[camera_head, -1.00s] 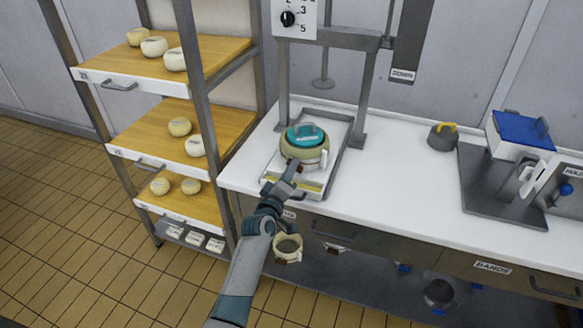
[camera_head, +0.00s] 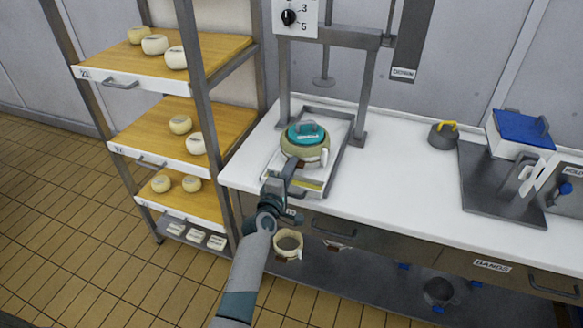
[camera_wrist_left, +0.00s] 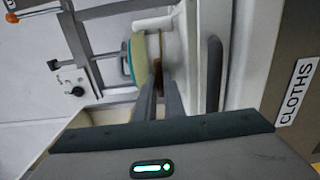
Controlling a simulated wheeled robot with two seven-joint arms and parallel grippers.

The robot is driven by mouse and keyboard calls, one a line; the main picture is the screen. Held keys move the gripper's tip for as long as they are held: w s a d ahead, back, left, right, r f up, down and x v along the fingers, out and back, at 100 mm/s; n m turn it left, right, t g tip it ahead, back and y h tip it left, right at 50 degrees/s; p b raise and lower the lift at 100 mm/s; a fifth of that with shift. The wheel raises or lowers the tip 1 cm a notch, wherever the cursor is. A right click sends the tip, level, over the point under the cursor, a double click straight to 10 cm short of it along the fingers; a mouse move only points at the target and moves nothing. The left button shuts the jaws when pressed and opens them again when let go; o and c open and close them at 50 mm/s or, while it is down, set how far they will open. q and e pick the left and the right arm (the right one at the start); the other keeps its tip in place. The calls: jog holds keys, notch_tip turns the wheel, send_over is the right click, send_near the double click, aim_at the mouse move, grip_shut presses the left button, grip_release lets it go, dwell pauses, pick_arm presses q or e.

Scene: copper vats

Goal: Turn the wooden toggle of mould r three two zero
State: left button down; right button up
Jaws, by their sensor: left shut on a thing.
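The cheese mould (camera_head: 321,156) is a pale ring with a teal lid (camera_head: 306,132), standing on the tray under the press. It also shows sideways in the wrist view, with its teal lid edge (camera_wrist_left: 127,62). The brown wooden toggle (camera_wrist_left: 156,49) sits on the mould's near side in the wrist view. My left gripper (camera_head: 290,168) reaches the mould's front, and its fingers (camera_wrist_left: 159,92) are shut on the toggle, which they partly hide. The mould's number is not readable. My right gripper is not in view.
The press frame (camera_head: 360,95) rises around the tray (camera_head: 341,150). A shelf rack (camera_head: 195,70) with cheeses stands at left. Another mould (camera_head: 288,245) is below the counter.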

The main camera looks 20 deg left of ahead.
pick_arm(q)
jog(key=c, duration=1.8)
grip_release()
jog(key=shift+c, duration=0.2)
jog(key=shift+s, duration=0.2)
jog(key=s+b, duration=0.3)
jog(key=s, duration=1.4)
jog(key=shift+a, duration=0.3)
